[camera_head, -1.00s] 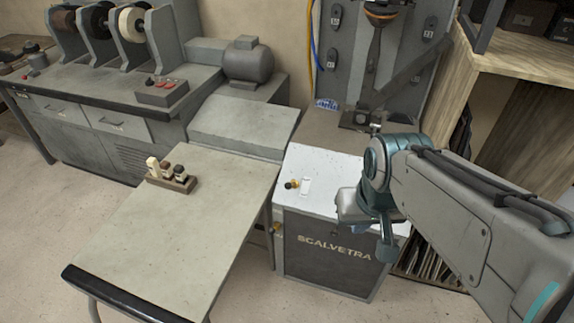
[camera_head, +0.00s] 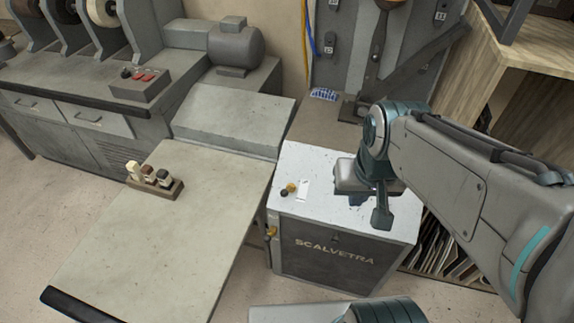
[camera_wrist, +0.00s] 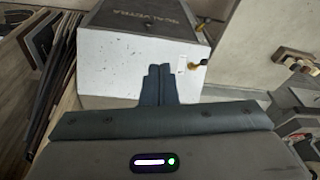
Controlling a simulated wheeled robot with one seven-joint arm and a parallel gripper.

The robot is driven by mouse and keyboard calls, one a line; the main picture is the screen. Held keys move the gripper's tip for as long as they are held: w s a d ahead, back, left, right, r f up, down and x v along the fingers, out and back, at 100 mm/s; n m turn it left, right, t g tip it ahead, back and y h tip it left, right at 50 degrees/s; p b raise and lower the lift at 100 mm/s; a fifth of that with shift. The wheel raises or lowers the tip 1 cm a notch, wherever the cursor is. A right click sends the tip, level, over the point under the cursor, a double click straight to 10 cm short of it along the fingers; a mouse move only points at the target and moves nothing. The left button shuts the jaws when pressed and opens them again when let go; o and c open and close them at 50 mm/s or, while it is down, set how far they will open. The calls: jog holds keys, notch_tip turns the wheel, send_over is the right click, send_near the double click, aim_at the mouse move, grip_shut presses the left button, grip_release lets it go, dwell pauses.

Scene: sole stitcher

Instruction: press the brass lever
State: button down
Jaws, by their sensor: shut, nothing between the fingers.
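The brass lever (camera_head: 290,187), a small brass piece with a dark knob beside it, sits on the white top of the SCALVETRA cabinet (camera_head: 320,160), left of a small white plate. In the wrist view the lever (camera_wrist: 197,64) is at the right edge of the white top. My gripper (camera_head: 357,199) points down over the right part of that top, right of the lever and apart from it. The wrist view shows its dark fingers (camera_wrist: 158,72) closed together and empty. How high the fingertips are above the top is hard to tell.
Another small brass fitting (camera_head: 271,232) is on the cabinet's left side. A grey table (camera_head: 170,235) with a small block holder (camera_head: 155,181) stands left. A tall post machine (camera_head: 375,60) is behind. A wooden shelf (camera_head: 500,75) stands right. The white top between gripper and lever looks clear.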

aim_at(287, 191)
jog(key=w+a+f+m+g+y+b, duration=0.1)
jog(key=a+f+m+g+y+b, duration=0.25)
jog(key=f+m+b, duration=0.55)
jog(key=w+a+f+m+g+y+b, duration=0.1)
jog(key=a+f+m+g+y+b, duration=0.15)
jog(key=f+m+y+b, duration=0.55)
jog(key=w+d+f+m+t+y+b, duration=0.2)
jog(key=w+f+m+t+y+b, duration=0.3)
jog(key=w+f+m, duration=0.6)
jog(key=f+m+t+b, duration=0.1)
jog(key=m+t, duration=0.1)
jog(key=m, duration=0.1)
jog(key=shift+w+d+f+b, duration=0.2)
jog(key=shift+f+b, duration=0.1)
jog(key=shift+f, duration=0.1)
jog(key=shift+a, duration=0.1)
jog(key=b+x, duration=0.3)
jog(key=x, duration=0.7)
jog(key=shift+w+d+r+b, duration=0.2)
jog(key=shift+w+d+r, duration=0.35)
jog(key=shift+w, duration=0.2)
jog(key=shift+w+d+r+b, duration=0.2)
jog(key=shift+w+d+r, duration=0.3)
jog(key=shift+w, duration=0.25)
